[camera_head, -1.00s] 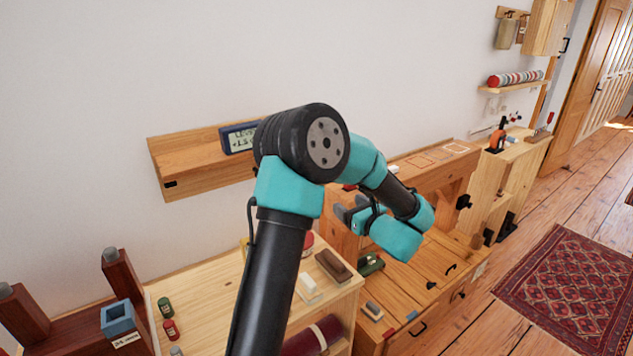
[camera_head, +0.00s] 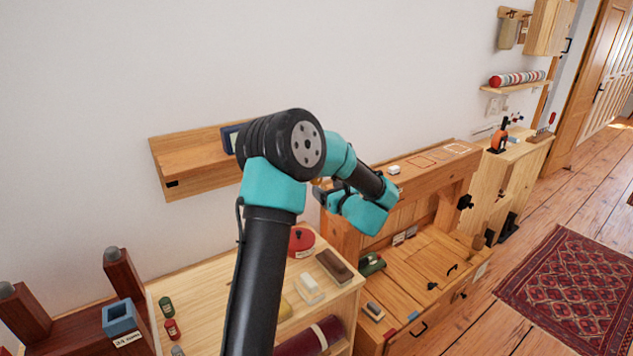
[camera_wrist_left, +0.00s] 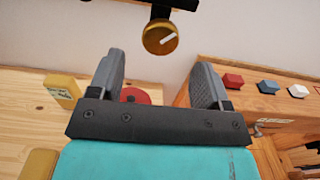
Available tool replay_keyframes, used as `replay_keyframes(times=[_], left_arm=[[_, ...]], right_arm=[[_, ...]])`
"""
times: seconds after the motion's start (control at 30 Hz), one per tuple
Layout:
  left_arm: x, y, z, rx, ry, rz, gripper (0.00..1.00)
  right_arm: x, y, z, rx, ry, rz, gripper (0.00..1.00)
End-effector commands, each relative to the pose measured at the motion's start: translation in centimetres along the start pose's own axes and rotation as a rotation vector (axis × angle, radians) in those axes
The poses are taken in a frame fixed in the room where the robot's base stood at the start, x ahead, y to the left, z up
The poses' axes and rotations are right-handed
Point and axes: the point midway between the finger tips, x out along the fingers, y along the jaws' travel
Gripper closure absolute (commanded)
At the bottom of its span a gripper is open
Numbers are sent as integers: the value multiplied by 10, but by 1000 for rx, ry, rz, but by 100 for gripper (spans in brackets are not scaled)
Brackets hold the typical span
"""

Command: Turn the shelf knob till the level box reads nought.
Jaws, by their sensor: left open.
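The wall shelf (camera_head: 195,160) is a wooden ledge, its right part hidden behind my left arm. The blue level box (camera_head: 229,138) stands on it; only its left edge shows, so its reading is hidden. In the left wrist view the shelf knob (camera_wrist_left: 158,40) is a round brass-coloured knob with a white pointer mark, below a dark mount at the top edge. My left gripper (camera_wrist_left: 157,80) is open and empty; the knob appears beyond and between its fingertips, apart from them. In the head view the left gripper (camera_head: 322,190) is partly hidden near the shelf's right side.
Below is a light wooden cabinet with a red round object (camera_head: 301,241), a brown block (camera_head: 334,266) and small bottles (camera_head: 166,306). A wooden bench (camera_head: 425,265) stands to the right. The wall above the shelf is bare.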

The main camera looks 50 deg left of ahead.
Motion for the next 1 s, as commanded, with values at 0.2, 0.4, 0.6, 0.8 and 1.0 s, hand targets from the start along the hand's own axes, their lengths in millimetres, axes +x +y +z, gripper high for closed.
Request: replay_keyframes(times=[0.2,0.4,0.6,0.8,1.0], left_arm=[[37,1,0,-1,-1,3,29],[58,0,0,0,-1,0,29],[64,0,0,0,0,-1,29],[63,0,0,0,0,-1,32],[63,0,0,0,0,-1,51]], right_arm=[[0,0,0,0,0,0,57],[0,0,0,0,0,0,57],[0,0,0,0,0,0,57],[0,0,0,0,0,0,57],[0,0,0,0,0,0,57]])
